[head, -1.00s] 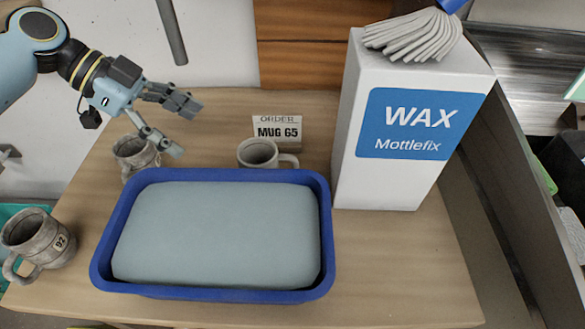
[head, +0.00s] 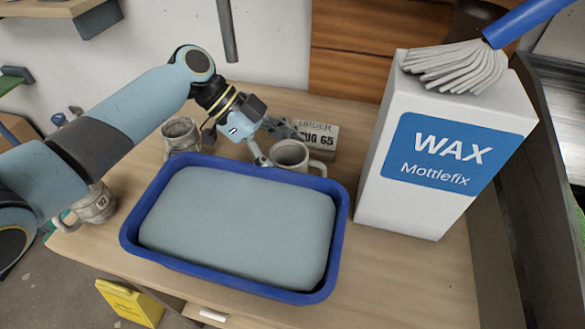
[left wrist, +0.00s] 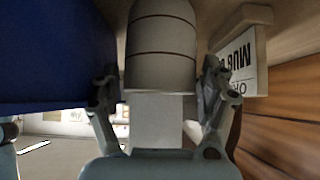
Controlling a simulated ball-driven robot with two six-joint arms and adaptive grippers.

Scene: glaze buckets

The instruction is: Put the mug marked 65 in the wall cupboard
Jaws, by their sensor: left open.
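A pale mug (head: 291,155) stands behind the blue tub, its handle to the right. Its number does not show. An order sign (head: 318,140) reading MUG 65 stands just behind it. My left gripper (head: 275,145) is open at the mug's left side. In the left wrist view, the banded pale mug (left wrist: 163,45) lies ahead between the spread fingers of my left gripper (left wrist: 160,85); I cannot tell whether they touch it. A grey mug (head: 181,136) stands further left, and another grey mug (head: 95,203) is partly behind my left arm. No wall cupboard is clearly identifiable.
The blue tub (head: 133,232) with a grey-blue block fills the table's front. A tall white WAX box (head: 405,210) with a brush on top stands right of the mug. A yellow object (head: 130,302) is on the floor. Bare tabletop lies between tub and box.

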